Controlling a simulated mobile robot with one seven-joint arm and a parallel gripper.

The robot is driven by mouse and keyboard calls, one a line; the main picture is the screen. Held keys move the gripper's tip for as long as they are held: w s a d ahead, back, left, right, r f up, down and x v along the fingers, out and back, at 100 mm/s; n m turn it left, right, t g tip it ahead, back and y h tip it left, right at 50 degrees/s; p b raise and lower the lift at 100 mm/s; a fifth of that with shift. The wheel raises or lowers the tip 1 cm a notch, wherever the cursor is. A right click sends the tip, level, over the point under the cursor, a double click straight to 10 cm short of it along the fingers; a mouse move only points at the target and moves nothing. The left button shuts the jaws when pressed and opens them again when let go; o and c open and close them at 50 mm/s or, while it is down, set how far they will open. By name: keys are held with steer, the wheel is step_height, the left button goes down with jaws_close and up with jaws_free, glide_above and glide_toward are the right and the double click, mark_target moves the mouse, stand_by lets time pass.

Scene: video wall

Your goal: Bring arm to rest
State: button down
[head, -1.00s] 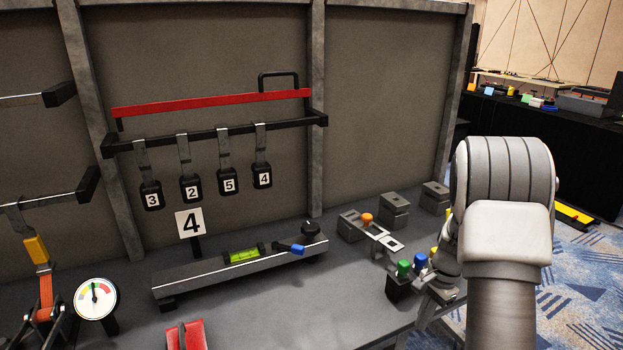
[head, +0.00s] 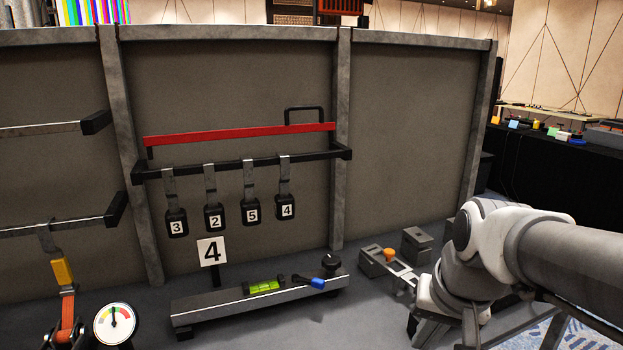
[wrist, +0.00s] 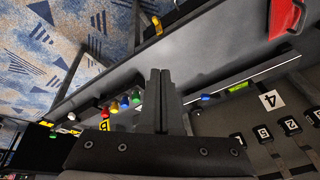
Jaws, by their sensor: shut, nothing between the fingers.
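My gripper (wrist: 160,78) shows in the wrist view with its two dark fingers together and nothing between them. It hangs over the grey bench (wrist: 205,45), apart from the things on it. In the head view my white and grey arm (head: 500,250) reaches in from the right edge over the right end of the bench. The gripper itself is hidden or out of frame there.
Black tags with numbers (head: 232,215) hang from a rail on the wall panel. A bar with a green level (head: 263,287) and blue-tipped lever (head: 318,283), a dial gauge (head: 115,323) and an orange knob (head: 389,255) stand on the bench.

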steer(key=s+a+r+n+t, duration=0.2)
steer(key=s+n, duration=0.1)
steer(key=s, duration=0.5)
step_height(320, 180, up, 13)
steer(key=p, duration=1.3)
steer(key=shift+w+h, duration=0.15)
steer(key=shift+h, duration=0.15)
steer(key=shift+r, duration=0.1)
